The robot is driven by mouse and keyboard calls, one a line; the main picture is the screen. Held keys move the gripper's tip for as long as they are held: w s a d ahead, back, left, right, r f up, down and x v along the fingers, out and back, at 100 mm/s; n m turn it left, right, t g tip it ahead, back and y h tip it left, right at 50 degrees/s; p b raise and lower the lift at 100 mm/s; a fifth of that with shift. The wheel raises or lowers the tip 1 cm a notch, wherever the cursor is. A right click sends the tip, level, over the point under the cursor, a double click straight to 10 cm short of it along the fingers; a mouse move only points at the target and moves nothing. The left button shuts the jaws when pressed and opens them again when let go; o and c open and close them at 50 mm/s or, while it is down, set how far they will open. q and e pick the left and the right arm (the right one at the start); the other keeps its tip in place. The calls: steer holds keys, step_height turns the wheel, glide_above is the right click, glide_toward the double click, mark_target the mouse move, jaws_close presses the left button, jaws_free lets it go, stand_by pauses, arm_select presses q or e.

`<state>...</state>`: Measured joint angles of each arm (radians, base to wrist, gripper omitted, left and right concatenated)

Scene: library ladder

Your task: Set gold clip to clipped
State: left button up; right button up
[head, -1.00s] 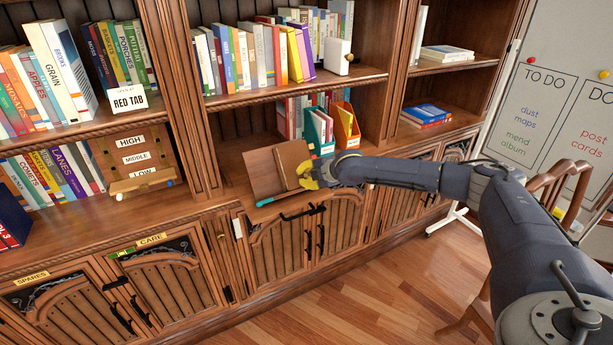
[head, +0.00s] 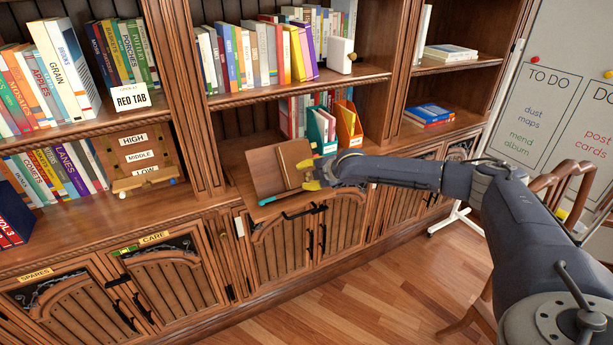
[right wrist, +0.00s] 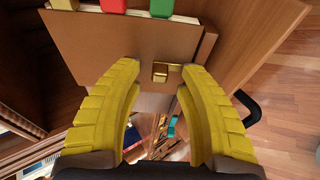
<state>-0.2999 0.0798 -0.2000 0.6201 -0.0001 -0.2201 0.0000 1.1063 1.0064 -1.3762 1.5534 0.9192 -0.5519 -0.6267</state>
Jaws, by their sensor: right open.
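The gold clip (right wrist: 160,72) is a small gold buckle at the edge of a brown book or board (right wrist: 130,45) in the right wrist view. In the head view the brown book (head: 294,162) leans on a wooden stand (head: 264,177) on the cabinet ledge; the clip cannot be made out there. My right gripper (head: 313,178) is open at the book's right side. In the right wrist view its yellow fingers (right wrist: 158,78) stand apart on either side of the clip, with visible gaps. My left gripper is not in view.
Book rows fill the shelves above. A black cabinet handle (head: 304,211) juts out just below the stand.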

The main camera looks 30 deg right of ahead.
steer(key=v, duration=1.2)
stand_by(0.4)
